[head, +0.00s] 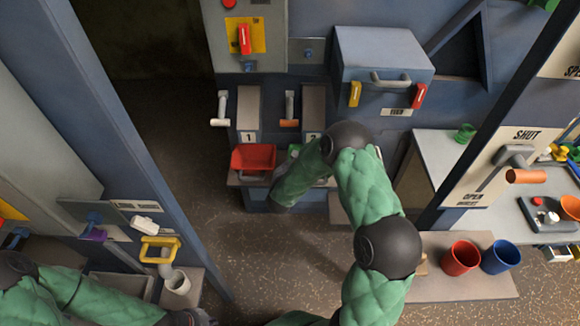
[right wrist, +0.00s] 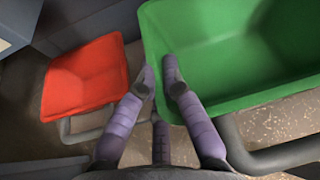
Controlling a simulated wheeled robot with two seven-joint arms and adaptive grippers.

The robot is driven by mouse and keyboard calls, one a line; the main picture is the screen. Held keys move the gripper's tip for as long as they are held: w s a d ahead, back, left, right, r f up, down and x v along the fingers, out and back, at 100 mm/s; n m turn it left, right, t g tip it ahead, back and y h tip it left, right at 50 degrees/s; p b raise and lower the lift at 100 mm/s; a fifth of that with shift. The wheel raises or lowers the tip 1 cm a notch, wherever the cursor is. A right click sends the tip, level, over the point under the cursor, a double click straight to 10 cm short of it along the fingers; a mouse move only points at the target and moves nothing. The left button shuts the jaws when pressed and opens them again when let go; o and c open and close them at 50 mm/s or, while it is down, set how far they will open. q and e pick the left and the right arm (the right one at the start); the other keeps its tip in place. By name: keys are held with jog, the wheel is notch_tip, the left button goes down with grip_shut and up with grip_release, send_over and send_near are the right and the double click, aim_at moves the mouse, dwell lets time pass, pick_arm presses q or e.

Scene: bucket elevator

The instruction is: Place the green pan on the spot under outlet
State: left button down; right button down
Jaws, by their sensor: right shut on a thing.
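The green pan (right wrist: 235,55) fills the upper right of the right wrist view. My right gripper (right wrist: 160,80) is shut on its near left rim, one purple finger on each side of the wall. In the head view my right arm hides that gripper and most of the pan; only a bit of green pan (head: 294,150) shows. Two numbered outlets, 1 (head: 249,112) and 2 (head: 314,110), stand above. I cannot make out the spot under outlet. My left gripper (head: 192,318) is at the bottom edge of the head view, partly cut off; its fingers are unclear.
A red pan (head: 253,157) sits on the ledge below outlet 1; it also shows close left of the green pan in the wrist view (right wrist: 85,75). Red (head: 460,258) and blue (head: 501,256) cups stand on a shelf at right. The floor between is clear.

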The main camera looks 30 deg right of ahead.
jog(key=w+d, duration=0.1)
jog(key=w+d+b, duration=0.1)
jog(key=w, duration=0.1)
jog(key=w+d, duration=0.1)
jog(key=w, duration=0.1)
jog(key=shift+f, duration=0.1)
notch_tip(320, 180, down, 6)
jog(key=b, duration=0.3)
jog(key=shift+f, duration=0.25)
jog(key=shift+w+d+f+b, duration=0.15)
jog(key=shift+w+f+b, duration=0.1)
jog(key=shift+b, duration=0.35)
jog(key=shift+r, duration=0.1)
jog(key=c, duration=1.4)
grip_release()
jog(key=shift+s, duration=0.1)
